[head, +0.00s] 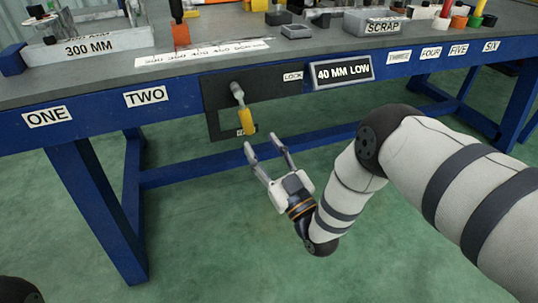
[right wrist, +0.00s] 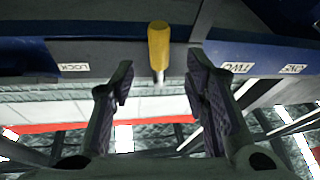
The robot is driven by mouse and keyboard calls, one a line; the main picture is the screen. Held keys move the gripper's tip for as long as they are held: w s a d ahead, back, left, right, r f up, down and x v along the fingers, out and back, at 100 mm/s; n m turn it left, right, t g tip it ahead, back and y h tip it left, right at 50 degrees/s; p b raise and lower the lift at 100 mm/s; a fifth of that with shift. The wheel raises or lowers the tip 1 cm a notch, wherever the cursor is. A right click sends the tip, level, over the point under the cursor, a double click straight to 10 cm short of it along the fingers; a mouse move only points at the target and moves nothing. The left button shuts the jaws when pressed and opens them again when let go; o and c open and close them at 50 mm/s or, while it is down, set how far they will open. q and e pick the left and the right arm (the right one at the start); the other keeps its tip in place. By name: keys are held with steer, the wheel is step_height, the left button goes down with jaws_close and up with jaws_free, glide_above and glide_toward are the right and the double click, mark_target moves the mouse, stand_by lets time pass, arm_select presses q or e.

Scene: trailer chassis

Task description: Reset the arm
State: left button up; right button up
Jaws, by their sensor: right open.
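My right arm comes in from the right in the head view. Its gripper (head: 265,156) is open and empty, in front of the bench and a little below a lever with a yellow handle (head: 247,121). The lever hangs from a dark plate (head: 218,93) on the blue bench front, beside a LOCK label (head: 293,76). In the right wrist view the yellow handle (right wrist: 158,46) shows beyond and between the spread fingers (right wrist: 158,85), apart from them as far as I can tell. My left gripper is not in view.
The blue bench edge (head: 181,100) carries labels ONE, TWO and others, plus a 40 MM LOW sign (head: 342,71). On top stand a 300 MM box (head: 90,46), a SCRAP tray (head: 372,24) and several coloured items. The green floor in front is clear.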

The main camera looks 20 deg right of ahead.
steer(key=v, duration=0.3)
steer(key=shift+s, duration=0.25)
steer(key=shift+f, duration=0.1)
